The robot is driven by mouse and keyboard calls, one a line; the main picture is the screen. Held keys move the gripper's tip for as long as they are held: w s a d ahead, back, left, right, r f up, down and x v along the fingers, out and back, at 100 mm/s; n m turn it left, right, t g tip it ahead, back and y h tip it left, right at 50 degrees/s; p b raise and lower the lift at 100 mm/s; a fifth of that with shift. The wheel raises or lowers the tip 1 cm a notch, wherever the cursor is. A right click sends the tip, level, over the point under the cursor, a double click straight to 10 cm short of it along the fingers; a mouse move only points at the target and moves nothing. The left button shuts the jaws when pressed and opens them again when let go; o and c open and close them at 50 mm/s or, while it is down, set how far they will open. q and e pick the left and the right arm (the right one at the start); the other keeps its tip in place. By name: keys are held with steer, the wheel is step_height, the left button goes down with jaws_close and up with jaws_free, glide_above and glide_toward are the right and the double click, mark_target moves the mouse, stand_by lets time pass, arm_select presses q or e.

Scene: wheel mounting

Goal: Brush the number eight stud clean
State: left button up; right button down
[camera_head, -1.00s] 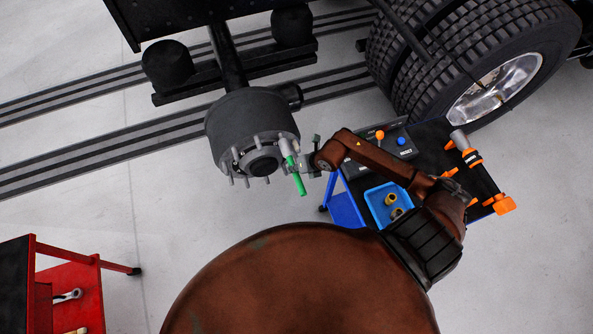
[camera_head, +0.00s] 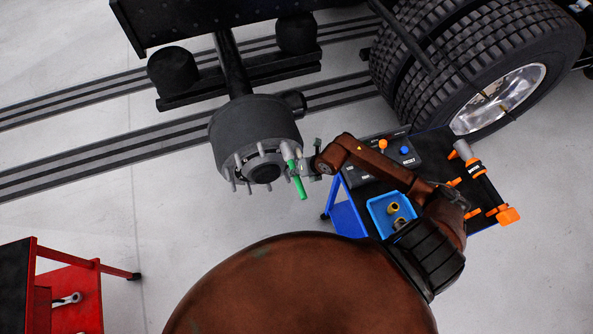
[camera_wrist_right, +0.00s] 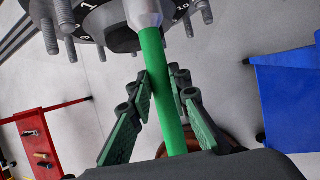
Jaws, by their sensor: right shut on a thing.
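My right gripper (camera_wrist_right: 168,100) is shut on the green handle of a brush (camera_wrist_right: 155,50). In the head view the green brush (camera_head: 298,182) stands slanted at the right side of the wheel hub (camera_head: 255,125), its upper end among the studs. Several studs (camera_wrist_right: 69,48) ring the hub face in the wrist view, with a white "1" near one of them. The brush's grey head covers part of the hub, and I cannot tell which stud it meets or whether it touches. The number eight is not readable. My left gripper is not in view.
A blue cart (camera_head: 348,218) with a black top, a blue bin (camera_head: 376,218), a button panel and an orange-ended tool (camera_head: 484,185) stands right of the hub. A red tool cart (camera_head: 75,285) is lower left. Large tyres (camera_head: 480,60) stand upper right.

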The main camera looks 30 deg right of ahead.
mark_target(303, 191)
steer(key=shift+s+a+p, duration=0.2)
steer(key=shift+s+p, duration=0.25)
steer(key=shift+s, duration=0.3)
steer(key=shift+s+a+p, duration=0.2)
steer(key=shift+s+p, duration=0.2)
steer(key=shift+s, duration=0.35)
steer(key=shift+s+a+p, duration=0.2)
steer(key=shift+s+p, duration=0.2)
steer(key=shift+s, duration=0.3)
steer(key=shift+s+a+p, duration=0.15)
steer(key=shift+s+p, duration=0.2)
steer(key=shift+s, duration=0.35)
steer(key=shift+s+a+r+p, duration=0.1)
steer(key=shift+s+a+p, duration=0.1)
steer(key=shift+s+p, duration=0.65)
steer(key=shift+s+a+p, duration=0.2)
steer(key=shift+s, duration=0.6)
steer(key=shift+s+a+p, duration=0.15)
steer(key=shift+s+p, duration=0.05)
steer(key=shift+s, duration=0.6)
